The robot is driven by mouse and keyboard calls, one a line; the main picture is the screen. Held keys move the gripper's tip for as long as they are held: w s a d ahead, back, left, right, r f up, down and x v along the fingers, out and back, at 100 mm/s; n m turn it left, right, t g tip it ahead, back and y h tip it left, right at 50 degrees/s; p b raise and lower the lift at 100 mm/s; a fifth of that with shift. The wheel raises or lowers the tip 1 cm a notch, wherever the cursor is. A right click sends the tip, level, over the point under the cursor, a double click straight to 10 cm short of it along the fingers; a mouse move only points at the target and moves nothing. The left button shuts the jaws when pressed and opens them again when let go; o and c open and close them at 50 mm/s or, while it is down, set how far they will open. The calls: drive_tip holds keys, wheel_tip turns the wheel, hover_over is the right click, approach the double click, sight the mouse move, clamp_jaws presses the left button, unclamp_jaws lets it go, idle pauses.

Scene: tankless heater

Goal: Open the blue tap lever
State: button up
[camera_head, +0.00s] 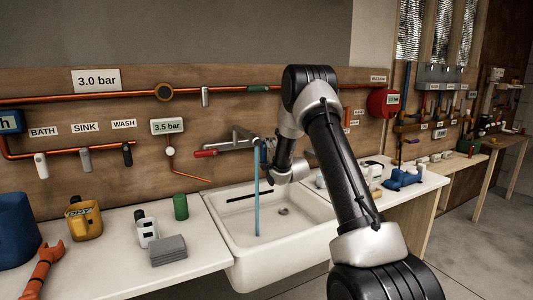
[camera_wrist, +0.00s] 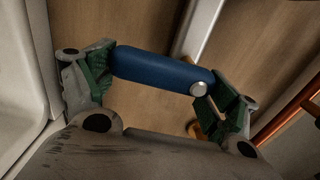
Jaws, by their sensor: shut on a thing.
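The blue tap lever (camera_wrist: 165,70) is a rounded blue bar with a pale round end cap, lying across the wrist view. My gripper (camera_wrist: 158,86) has a green-padded finger at each end of the bar and is shut on it. In the head view the wall tap (camera_head: 236,143) stands over the white sink, with a red lever (camera_head: 205,153) on its left. A light blue stream of water (camera_head: 257,200) runs straight down from the tap into the basin. My arm's wrist hides most of the tap's right side and my fingers there.
The white sink (camera_head: 285,250) has a drain in its floor. On the left counter are a green cylinder (camera_head: 181,207), a grey stack (camera_head: 168,250), a yellow device (camera_head: 84,220) and a red wrench (camera_head: 42,268). Copper pipes run along the wooden wall. A blue tool (camera_head: 403,179) lies at right.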

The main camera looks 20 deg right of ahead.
drive_tip(key=o, duration=1.5)
drive_tip(key=shift+c, duration=0.2)
drive_tip(key=s, duration=1.2)
drive_tip(key=shift+d, duration=0.25)
